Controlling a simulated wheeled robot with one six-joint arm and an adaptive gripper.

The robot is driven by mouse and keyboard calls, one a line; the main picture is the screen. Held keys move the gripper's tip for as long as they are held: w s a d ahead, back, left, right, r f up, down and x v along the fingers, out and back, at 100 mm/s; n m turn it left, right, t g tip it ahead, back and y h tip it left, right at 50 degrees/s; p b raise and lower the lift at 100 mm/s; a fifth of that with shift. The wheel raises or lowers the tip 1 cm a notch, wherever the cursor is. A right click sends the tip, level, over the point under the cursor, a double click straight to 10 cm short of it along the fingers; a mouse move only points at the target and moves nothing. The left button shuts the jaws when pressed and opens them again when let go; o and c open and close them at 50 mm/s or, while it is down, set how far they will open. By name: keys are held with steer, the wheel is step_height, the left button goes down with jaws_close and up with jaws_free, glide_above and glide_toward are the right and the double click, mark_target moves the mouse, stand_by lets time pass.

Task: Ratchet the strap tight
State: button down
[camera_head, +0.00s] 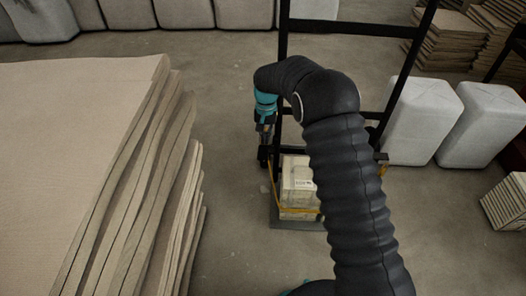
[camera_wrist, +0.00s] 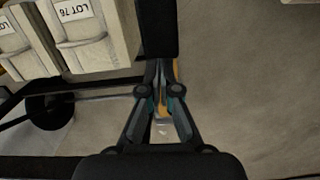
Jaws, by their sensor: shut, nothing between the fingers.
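The orange-yellow strap (camera_head: 300,210) runs around the lower part of the pale packages (camera_head: 299,178) on a black hand truck. My gripper (camera_head: 264,158) points down just left of the packages, near the strap's slanting left end. In the wrist view my gripper (camera_wrist: 160,92) is shut, with its fingertips close beside a black upright. A short piece of the strap (camera_wrist: 176,70) shows behind the fingertips. I cannot tell whether the fingers touch it. No ratchet can be made out clearly; the fingers and upright hide that area.
The hand truck's black frame (camera_head: 284,30) rises behind my arm. A large stack of beige sheets (camera_head: 80,130) fills the left. White wrapped bales (camera_head: 420,120) stand at right. Bare concrete floor (camera_head: 235,215) lies between the stack and the truck. Labelled packages (camera_wrist: 100,35) fill the wrist view's upper left.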

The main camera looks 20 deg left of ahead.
step_height(320, 180, up, 9)
steer(key=shift+w, duration=0.45)
steer(key=shift+f, duration=0.1)
